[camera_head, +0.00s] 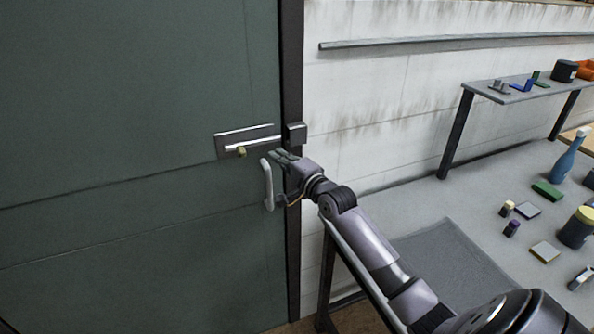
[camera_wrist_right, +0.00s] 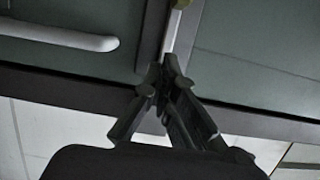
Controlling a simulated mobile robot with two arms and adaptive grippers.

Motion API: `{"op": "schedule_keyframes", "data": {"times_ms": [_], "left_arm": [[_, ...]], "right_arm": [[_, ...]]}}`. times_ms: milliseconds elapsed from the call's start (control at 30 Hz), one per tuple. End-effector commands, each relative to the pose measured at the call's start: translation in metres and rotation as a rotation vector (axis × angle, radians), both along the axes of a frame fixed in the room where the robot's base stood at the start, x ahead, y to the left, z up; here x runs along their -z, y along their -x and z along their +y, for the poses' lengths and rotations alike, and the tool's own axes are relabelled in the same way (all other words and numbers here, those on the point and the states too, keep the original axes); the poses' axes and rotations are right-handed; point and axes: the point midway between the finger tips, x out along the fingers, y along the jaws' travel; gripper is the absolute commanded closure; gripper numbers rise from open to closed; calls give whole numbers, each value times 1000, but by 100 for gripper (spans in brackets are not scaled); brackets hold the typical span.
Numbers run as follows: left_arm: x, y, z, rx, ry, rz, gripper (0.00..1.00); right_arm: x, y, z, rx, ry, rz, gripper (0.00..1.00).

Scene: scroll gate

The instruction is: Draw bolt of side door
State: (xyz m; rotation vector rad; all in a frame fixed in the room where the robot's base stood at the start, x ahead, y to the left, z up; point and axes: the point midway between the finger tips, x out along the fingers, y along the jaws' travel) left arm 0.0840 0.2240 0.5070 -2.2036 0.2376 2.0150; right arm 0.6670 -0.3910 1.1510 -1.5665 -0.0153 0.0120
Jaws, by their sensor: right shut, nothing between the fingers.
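The dark green side door (camera_head: 120,120) fills the left of the head view, with the bolt's backplate (camera_head: 228,138) near its right edge. The pale bolt rod (camera_head: 262,142) lies across the plate toward a dark keeper block (camera_head: 295,133) on the frame. Whether its end sits inside the keeper I cannot tell. My right gripper (camera_head: 279,155) is shut and empty, just below the rod and right of the knob. My left gripper is out of view.

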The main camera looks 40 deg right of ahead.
Motion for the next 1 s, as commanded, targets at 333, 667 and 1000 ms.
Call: {"op": "schedule_keyframes", "data": {"times_ms": [333,667,1000], "left_arm": [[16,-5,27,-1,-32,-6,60],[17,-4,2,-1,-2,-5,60],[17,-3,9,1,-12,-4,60]], "right_arm": [[3,54,-1,1,0,2,100],[0,65,-1,1,0,1,100],[0,65,-2,1,1,1,100]]}}
